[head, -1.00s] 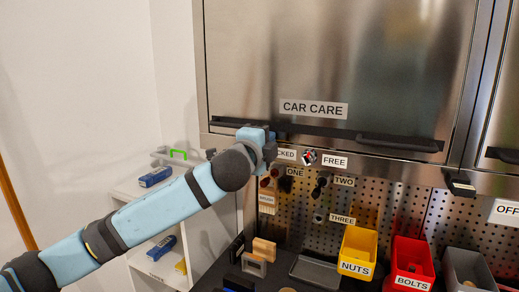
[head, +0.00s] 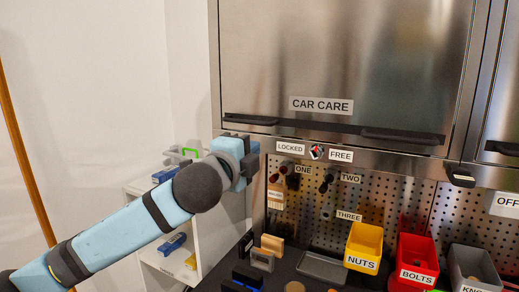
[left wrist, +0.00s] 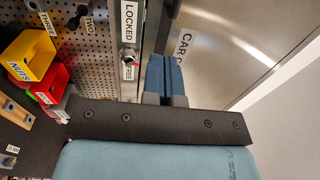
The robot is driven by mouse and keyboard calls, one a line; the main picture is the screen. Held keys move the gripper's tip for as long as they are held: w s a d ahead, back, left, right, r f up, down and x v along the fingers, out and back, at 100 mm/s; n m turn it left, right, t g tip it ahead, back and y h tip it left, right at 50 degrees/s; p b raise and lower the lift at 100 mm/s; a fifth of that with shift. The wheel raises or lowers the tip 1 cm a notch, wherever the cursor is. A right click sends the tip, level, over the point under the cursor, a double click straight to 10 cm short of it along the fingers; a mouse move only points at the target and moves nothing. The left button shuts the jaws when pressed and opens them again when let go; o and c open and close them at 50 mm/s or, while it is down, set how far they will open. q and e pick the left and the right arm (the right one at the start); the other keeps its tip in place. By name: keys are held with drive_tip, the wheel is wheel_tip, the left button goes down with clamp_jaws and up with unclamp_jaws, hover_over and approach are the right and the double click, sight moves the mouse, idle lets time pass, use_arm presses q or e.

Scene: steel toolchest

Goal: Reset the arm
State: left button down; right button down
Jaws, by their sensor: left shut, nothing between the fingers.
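My left arm comes in from the left in the head view. My left gripper (head: 246,158) is at the lower left corner of the steel CAR CARE cabinet, left of the LOCKED label (head: 290,148). In the left wrist view its two blue fingers (left wrist: 164,78) are shut together with nothing between them, beside the cabinet front. The small round lock knob (head: 317,152) sits between the LOCKED and FREE labels, clear of my gripper; it also shows in the left wrist view (left wrist: 128,58). The CAR CARE door (head: 290,60) looks closed. My right gripper is not in view.
A pegboard (head: 390,205) with hooks hangs below the cabinet. A yellow NUTS bin (head: 364,240), a red BOLTS bin (head: 417,255) and a grey bin (head: 473,264) stand below. A white shelf (head: 150,255) stands at left. The wall space at left is free.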

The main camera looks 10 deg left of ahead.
use_arm(q)
drive_tip(key=s+f+n+g, duration=0.1)
drive_tip(key=s+f+n, duration=0.2)
drive_tip(key=f, duration=0.8)
drive_tip(key=s+f+n+g, duration=0.2)
drive_tip(key=f+n, duration=0.1)
drive_tip(key=f, duration=0.7)
drive_tip(key=s+f+n+g, duration=0.1)
drive_tip(key=s+f+n, duration=0.2)
drive_tip(key=f, duration=0.8)
drive_tip(key=s+a+f+n+g+y+p, duration=0.1)
drive_tip(key=s+a+f+n, duration=0.3)
drive_tip(key=s+f, duration=0.8)
drive_tip(key=s+a+f+n+g+y, duration=0.2)
drive_tip(key=s+a+f+n, duration=0.3)
drive_tip(key=s+f, duration=0.7)
drive_tip(key=shift+f+n+p, duration=0.35)
drive_tip(key=shift+n, duration=0.05)
drive_tip(key=shift+s+a, duration=0.1)
